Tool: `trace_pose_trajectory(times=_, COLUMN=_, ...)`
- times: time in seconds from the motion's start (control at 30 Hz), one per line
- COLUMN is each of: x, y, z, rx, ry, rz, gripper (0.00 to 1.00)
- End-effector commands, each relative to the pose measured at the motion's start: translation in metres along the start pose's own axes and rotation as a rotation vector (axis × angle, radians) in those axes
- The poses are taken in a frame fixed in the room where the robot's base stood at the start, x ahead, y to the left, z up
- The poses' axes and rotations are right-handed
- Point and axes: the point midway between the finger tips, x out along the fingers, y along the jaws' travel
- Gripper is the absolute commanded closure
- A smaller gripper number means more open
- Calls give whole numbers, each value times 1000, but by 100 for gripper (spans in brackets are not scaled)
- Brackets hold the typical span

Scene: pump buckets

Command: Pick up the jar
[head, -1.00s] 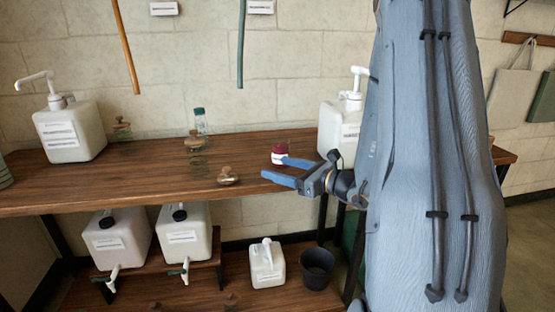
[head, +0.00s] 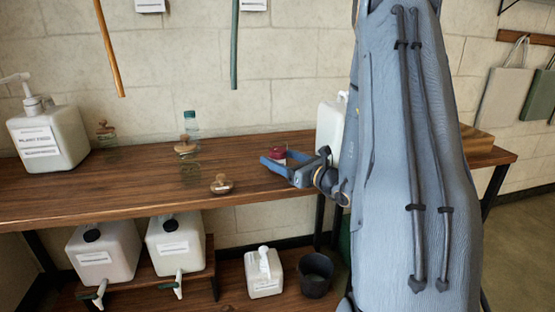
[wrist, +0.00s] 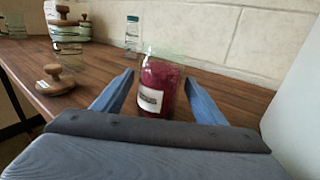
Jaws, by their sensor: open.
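A glass jar (wrist: 158,87) with dark red contents and a white label stands upright on the wooden tabletop in the wrist view. It also shows, partly hidden, in the head view (head: 280,153). My gripper (wrist: 160,80) is open, with one blue finger on each side of the jar in the picture. Gaps show between the fingers and the jar, and I see no contact. In the head view my gripper (head: 271,158) is low over the table at the jar, its fingers covering the jar's lower part.
A white container (wrist: 298,110) stands close on the right. On the left are a wooden-topped stopper (wrist: 56,82), a glass jar (wrist: 67,42) and a clear bottle (wrist: 132,36). A white pump bottle (head: 48,138) stands at the table's far left. The wall is close behind.

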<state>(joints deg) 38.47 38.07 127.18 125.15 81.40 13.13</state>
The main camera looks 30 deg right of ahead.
Motion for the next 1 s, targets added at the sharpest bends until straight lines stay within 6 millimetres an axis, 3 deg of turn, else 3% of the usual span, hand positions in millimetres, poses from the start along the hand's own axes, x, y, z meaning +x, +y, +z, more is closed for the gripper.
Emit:
trace_pose_trajectory(times=0.3, x=42, y=1, z=4, rx=-1, ry=1, rz=2, gripper=35)
trace_pose_trajectory(times=0.53, x=45, y=1, z=5, rx=-1, ry=0, rz=1, gripper=35)
trace_pose_trajectory(times=0.87, x=44, y=1, z=5, rx=-1, ry=0, rz=1, gripper=89)
trace_pose_trajectory(times=1.0, x=44, y=1, z=5, rx=-2, ry=-1, rz=1, gripper=89)
